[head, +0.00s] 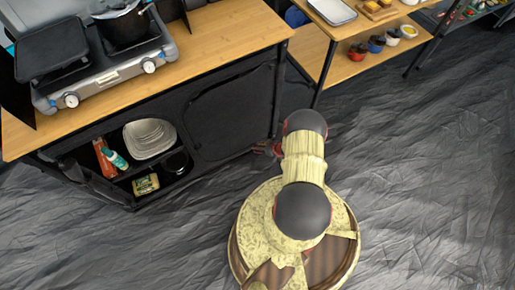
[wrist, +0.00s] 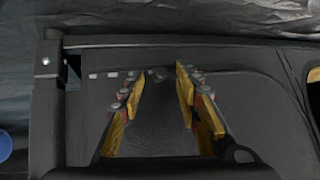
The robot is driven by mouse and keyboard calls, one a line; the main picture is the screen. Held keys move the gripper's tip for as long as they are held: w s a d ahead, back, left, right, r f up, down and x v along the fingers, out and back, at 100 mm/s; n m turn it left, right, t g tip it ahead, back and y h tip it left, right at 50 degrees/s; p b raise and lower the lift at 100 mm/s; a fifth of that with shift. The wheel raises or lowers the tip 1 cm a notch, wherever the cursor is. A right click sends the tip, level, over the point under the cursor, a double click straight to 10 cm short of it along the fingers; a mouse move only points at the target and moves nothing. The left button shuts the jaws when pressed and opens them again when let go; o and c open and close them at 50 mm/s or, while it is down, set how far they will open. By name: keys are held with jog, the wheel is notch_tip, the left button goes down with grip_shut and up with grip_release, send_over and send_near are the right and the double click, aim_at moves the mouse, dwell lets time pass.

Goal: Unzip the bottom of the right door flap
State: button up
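The right door flap (head: 232,112) is a black fabric panel on the low cabinet, closed, with a curved seam around it. In the wrist view the black flap (wrist: 160,130) fills the space between and behind my fingers. My gripper (wrist: 158,82) is open, its two yellow-padded fingers apart, in front of the flap near a frame bar. A small grey piece (wrist: 157,75) shows between the fingertips; I cannot tell if it is the zipper pull. In the head view my gripper (head: 268,149) is mostly hidden by my arm, low by the cabinet's right end.
A stove (head: 100,65) with a pot stands on the wooden top. A wooden shelf (head: 350,70) stands at the upper right. The wrinkled grey floor (head: 430,180) is clear on the right.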

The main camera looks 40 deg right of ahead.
jog(key=shift+w+f, duration=0.3)
jog(key=shift+w, duration=0.05)
jog(key=shift+c, duration=0.2)
jog(key=c, duration=0.7)
grip_shut()
